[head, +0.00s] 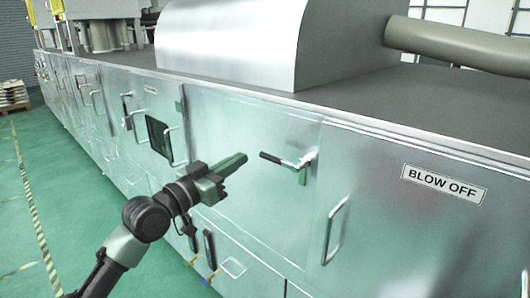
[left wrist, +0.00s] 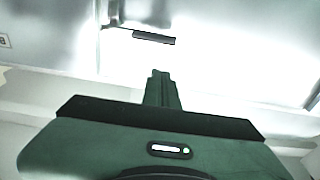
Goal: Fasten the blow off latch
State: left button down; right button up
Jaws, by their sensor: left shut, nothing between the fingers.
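The blow off latch (head: 287,161) is a metal lever with a black grip, on the silver panel left of the door with the BLOW OFF sign (head: 443,185). Its black grip points left in the head view. In the left wrist view the latch grip (left wrist: 154,37) shows near the top, beyond my fingers. My left gripper (head: 240,160) is shut and empty. In the picture it is just left of the latch grip, apart from it. It also shows in the left wrist view (left wrist: 160,76). My right gripper is not in view.
A metal door handle (head: 335,230) stands out below and right of the latch. More cabinet doors with handles run away to the left, one with a dark window (head: 159,139). A large pipe (head: 455,44) lies above the top. The green floor (head: 60,160) at left is clear.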

pick_arm(q)
jog(key=shift+s+d+r+m+h, duration=0.15)
jog(key=shift+s+r+h, duration=0.1)
jog(key=shift+r, duration=0.2)
jog(key=shift+s+d+r+m+h, duration=0.15)
jog(key=shift+s+r, duration=0.05)
jog(key=shift+r, duration=0.25)
jog(key=shift+w, duration=0.1)
jog(key=r+p, duration=0.1)
jog(key=p, duration=0.3)
send_over(266, 154)
jog(key=s, duration=0.1)
jog(key=shift+s+d+r, duration=0.1)
jog(key=shift+d+r, duration=0.1)
jog(key=shift+d, duration=0.1)
jog(key=f, duration=0.2)
jog(key=s+f, duration=0.1)
jog(key=f, duration=0.1)
jog(key=shift+a, duration=0.4)
jog(key=shift+d, duration=0.15)
